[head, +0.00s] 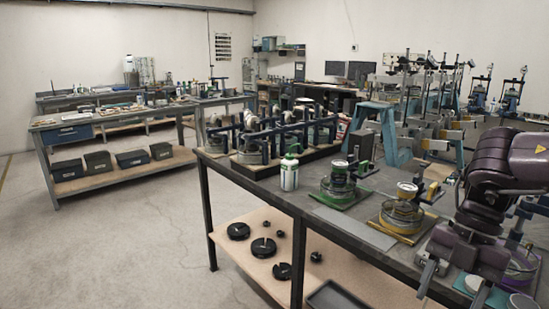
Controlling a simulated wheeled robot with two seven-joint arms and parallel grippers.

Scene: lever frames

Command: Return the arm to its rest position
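My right arm, dark purple, comes in at the right edge in the head view. Its gripper (453,285) points down over the near right part of the workbench (290,192). Its two grey fingers are spread apart, with nothing visible between them. A lever frame with a purple ring base (523,265) stands beside and partly behind the gripper. Lever frames with a yellow base (402,216) and a green base (343,190) stand further left on the bench, apart from the gripper. My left arm and gripper are out of view.
A green-and-white bottle (289,173) and a row of dark lever frames (262,140) stand further back on the bench. A flat grey plate (352,226) lies along its front. Black weights (264,246) lie on the lower shelf. Open floor (120,240) is at left.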

